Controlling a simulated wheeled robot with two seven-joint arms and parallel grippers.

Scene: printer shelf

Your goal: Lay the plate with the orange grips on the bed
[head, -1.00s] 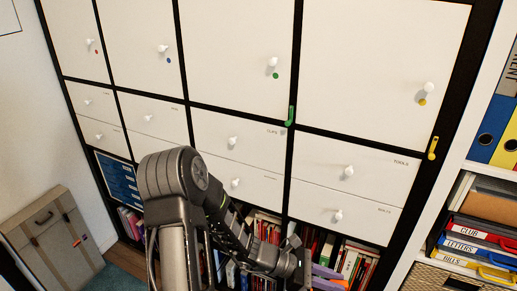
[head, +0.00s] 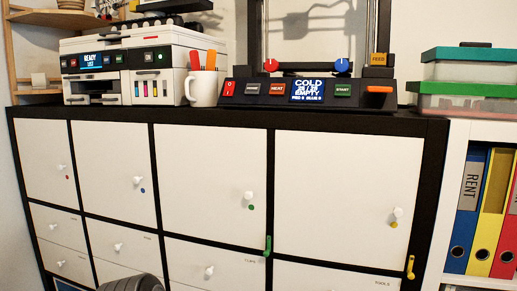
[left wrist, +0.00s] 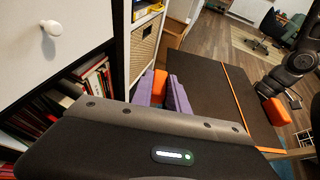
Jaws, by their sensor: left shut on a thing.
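The dark plate (left wrist: 205,105) with an orange line across it shows in the left wrist view. It has an orange grip (left wrist: 159,84) at the near left and another orange grip (left wrist: 274,111) at the right. My left gripper (left wrist: 170,92), with purple fingers, is shut on the plate by the near-left grip, partly hidden by the gripper body. The 3D printer (head: 310,94) stands on top of the cabinet in the head view, its display reading "COLD" and "EMPTY". Its bed cannot be made out.
A white paper printer (head: 180,62) and a mug (head: 203,90) with orange-handled tools stand left of the 3D printer. Stacked boxes (head: 465,85) are at its right. Cabinet doors with knobs (head: 398,212) fill the front. Books (left wrist: 70,90) line a lower shelf.

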